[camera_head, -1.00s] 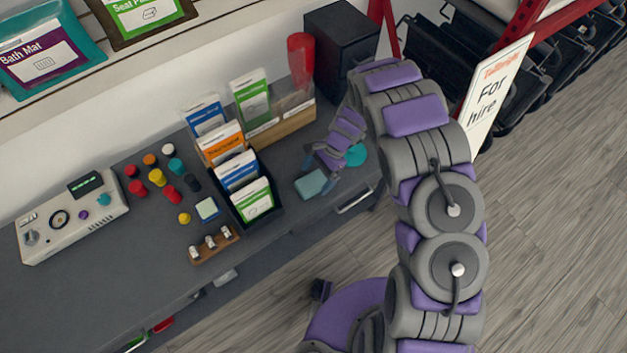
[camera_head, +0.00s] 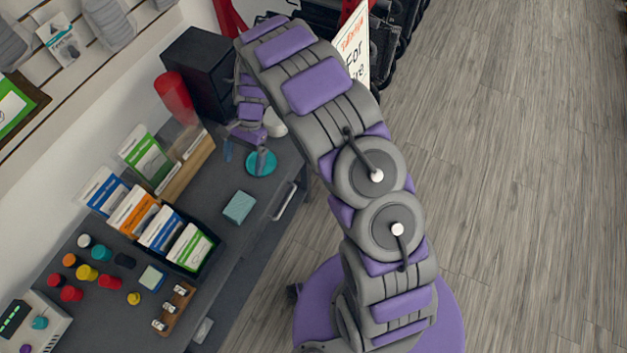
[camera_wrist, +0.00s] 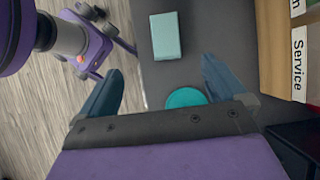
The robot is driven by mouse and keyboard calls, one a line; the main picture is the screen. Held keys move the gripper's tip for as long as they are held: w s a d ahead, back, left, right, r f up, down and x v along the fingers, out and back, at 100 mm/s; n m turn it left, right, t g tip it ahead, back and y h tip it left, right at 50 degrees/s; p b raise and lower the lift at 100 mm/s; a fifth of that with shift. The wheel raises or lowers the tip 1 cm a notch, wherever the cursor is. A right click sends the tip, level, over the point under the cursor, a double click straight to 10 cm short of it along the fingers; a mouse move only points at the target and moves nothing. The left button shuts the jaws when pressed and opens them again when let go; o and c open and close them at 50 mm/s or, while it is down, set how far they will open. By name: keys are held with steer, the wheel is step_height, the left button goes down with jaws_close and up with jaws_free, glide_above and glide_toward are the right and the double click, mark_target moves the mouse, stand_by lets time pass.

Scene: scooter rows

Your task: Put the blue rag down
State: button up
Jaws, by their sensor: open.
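The blue rag (camera_head: 239,207), a folded light blue-teal cloth, lies flat on the dark bench top, near its front edge. It also shows in the wrist view (camera_wrist: 166,36), ahead of the fingers and touched by neither. My gripper (camera_head: 246,156) is open and empty, over the bench beyond the rag in the head view. In the wrist view its two blue-grey fingers (camera_wrist: 163,82) stand wide apart.
A card rack (camera_head: 205,262) and a wooden leaflet holder (camera_head: 188,168) stand left of the rag. A red cylinder (camera_head: 174,97) and a black box (camera_head: 200,72) stand behind my gripper. Knobs and a small wooden rack (camera_head: 176,309) lie nearer. Bench around the rag is clear.

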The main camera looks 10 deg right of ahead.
steer(key=s+d+r+n+t+h, duration=0.1)
steer(key=s+d+r+n, duration=0.1)
steer(key=s+d+r, duration=0.65)
steer(key=s+d+r+n+t+h, duration=0.15)
steer(key=s+d+r, duration=0.3)
steer(key=r, duration=0.65)
steer(key=s+d+r+n, duration=0.2)
steer(key=s+d, duration=0.2)
steer(key=s, duration=0.5)
steer(key=s+d+r+n+h, duration=0.1)
steer(key=s+d+r+n, duration=0.1)
steer(key=s, duration=0.8)
steer(key=shift+s+d+r+n, duration=0.35)
steer(key=shift+d+r, duration=0.1)
steer(key=shift+d, duration=0.6)
steer(key=shift+w, duration=0.2)
